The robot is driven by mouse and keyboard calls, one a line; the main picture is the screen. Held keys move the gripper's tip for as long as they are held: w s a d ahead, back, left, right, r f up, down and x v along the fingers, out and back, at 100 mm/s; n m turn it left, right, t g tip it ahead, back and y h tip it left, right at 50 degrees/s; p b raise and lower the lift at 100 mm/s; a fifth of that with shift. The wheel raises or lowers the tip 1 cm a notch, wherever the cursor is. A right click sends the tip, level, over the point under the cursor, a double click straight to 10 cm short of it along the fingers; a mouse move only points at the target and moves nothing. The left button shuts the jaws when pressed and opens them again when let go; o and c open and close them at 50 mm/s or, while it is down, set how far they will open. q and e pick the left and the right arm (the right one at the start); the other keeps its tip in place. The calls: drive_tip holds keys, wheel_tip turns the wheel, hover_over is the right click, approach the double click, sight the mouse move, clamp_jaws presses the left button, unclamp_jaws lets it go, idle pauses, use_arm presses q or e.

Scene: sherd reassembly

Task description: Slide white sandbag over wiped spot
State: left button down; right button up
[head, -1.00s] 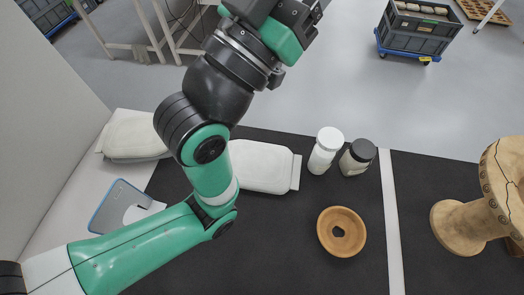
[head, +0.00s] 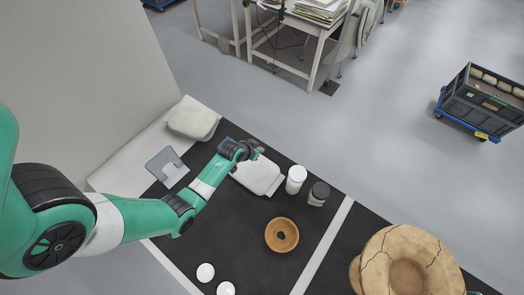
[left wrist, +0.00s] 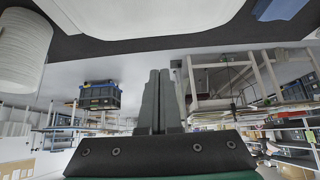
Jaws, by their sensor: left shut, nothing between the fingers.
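A white sandbag (head: 262,179) lies flat on the black mat (head: 225,230), just in front of my left gripper (head: 258,148) in the head view. It also fills the top of the left wrist view (left wrist: 150,14). My left gripper's fingers (left wrist: 160,100) are together and empty. They are close to the sandbag; I cannot tell whether they touch it. A second pale sandbag (head: 193,121) lies at the mat's far left corner. I cannot make out a wiped spot. My right gripper is not in view.
A blue-edged clear piece (head: 166,167) is at left. A large cracked vessel (head: 408,262) stands at right.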

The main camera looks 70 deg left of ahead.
sight(254, 170)
use_arm(q)
drive_tip(key=b+x, duration=0.6)
drive_tip(key=x, duration=0.4)
drive_tip(key=shift+s+d+r+p, duration=0.25)
drive_tip(key=shift+s+r+p, duration=0.25)
drive_tip(key=shift+p, duration=0.15)
drive_tip(key=shift+s+d+f+p, duration=0.15)
drive_tip(key=shift+s+d+p, duration=0.4)
drive_tip(key=shift+s, duration=0.45)
drive_tip(key=shift+s+d, duration=0.25)
